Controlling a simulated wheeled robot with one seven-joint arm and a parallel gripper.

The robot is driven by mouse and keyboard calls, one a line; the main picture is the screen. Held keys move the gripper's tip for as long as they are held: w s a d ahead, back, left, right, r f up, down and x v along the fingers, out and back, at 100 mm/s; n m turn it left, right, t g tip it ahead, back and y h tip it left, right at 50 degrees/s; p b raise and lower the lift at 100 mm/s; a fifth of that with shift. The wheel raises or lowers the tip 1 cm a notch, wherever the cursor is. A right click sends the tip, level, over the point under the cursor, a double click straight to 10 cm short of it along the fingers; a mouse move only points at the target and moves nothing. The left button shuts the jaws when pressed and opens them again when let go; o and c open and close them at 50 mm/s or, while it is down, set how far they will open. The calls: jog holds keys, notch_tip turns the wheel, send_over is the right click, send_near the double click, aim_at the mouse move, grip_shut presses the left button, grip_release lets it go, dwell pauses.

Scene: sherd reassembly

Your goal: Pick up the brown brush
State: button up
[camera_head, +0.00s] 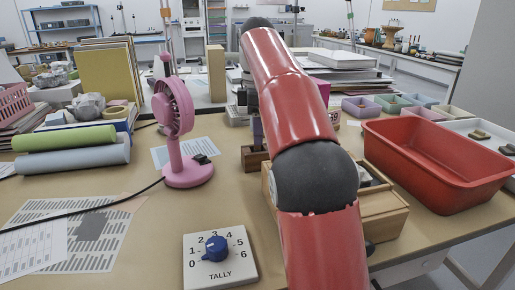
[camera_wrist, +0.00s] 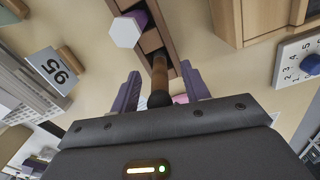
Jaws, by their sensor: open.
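The brown brush (camera_wrist: 159,74) shows in the wrist view as a brown handle with a dark rounded end pointing toward my gripper. It stands in a slot of a wooden holder (camera_wrist: 168,17). My gripper (camera_wrist: 163,88) is open, with its two purple fingers on either side of the handle and visible gaps between. I cannot tell how deep the handle lies between them. A purple item with a white hexagonal end (camera_wrist: 127,30) stands in the same holder, left of the brush.
A wooden box (camera_head: 388,222) stands right of my arm, near a red tub (camera_head: 440,165). A pink fan (camera_head: 186,135) with a black cable stands left. A dial board (camera_head: 219,258) lies in front. A numbered card (camera_wrist: 52,70) shows in the wrist view.

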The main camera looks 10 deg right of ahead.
grip_shut()
dwell(0.3)
